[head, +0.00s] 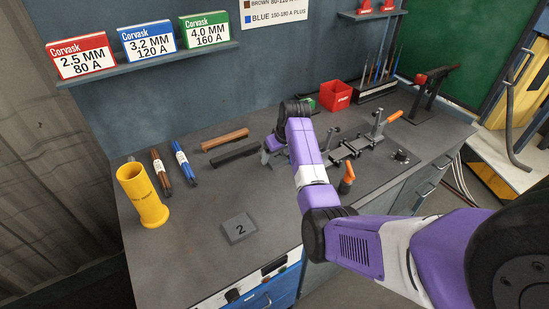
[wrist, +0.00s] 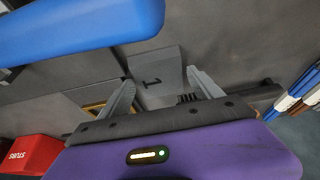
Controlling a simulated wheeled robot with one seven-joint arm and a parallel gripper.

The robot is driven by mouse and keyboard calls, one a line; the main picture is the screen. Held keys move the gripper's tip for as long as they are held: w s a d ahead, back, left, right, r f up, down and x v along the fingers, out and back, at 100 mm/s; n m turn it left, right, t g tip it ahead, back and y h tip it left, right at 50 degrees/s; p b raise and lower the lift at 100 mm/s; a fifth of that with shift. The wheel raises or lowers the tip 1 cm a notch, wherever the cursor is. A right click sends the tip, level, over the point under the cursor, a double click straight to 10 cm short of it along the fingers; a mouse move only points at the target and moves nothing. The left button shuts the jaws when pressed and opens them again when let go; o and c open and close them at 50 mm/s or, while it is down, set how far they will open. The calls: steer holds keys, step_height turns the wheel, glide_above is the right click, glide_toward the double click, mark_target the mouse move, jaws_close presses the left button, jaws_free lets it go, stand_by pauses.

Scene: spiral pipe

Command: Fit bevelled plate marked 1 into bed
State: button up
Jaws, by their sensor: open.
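The grey plate marked 1 (wrist: 157,66) shows in the wrist view, just beyond and between my two fingertips. In the head view I cannot make it out behind my arm. My gripper (wrist: 161,79) is open, its fingers spread to either side of the plate's near part; I cannot tell whether they touch it. In the head view my gripper (head: 268,152) is low over the bench, left of the clamp fixture (head: 348,150). The bed is not clearly identifiable. A second grey plate, marked 2 (head: 240,228), lies flat near the bench front.
A brown bar (head: 225,140) and a black bar (head: 235,155) lie left of my gripper. A yellow cylinder (head: 142,195) and rod bundles stand or lie further left. A red bin (head: 335,95) is behind. A large blue shape (wrist: 80,25) fills the wrist view's upper left. The bench's front left is mostly clear.

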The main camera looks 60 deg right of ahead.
mark_target(276, 158)
steer(key=shift+f, duration=0.1)
jaws_close()
steer(key=shift+w+d+r, duration=0.1)
steer(key=shift+w+r, duration=0.05)
steer(key=shift+r, duration=0.55)
step_height(276, 158, up, 19)
steer(key=b, duration=0.2)
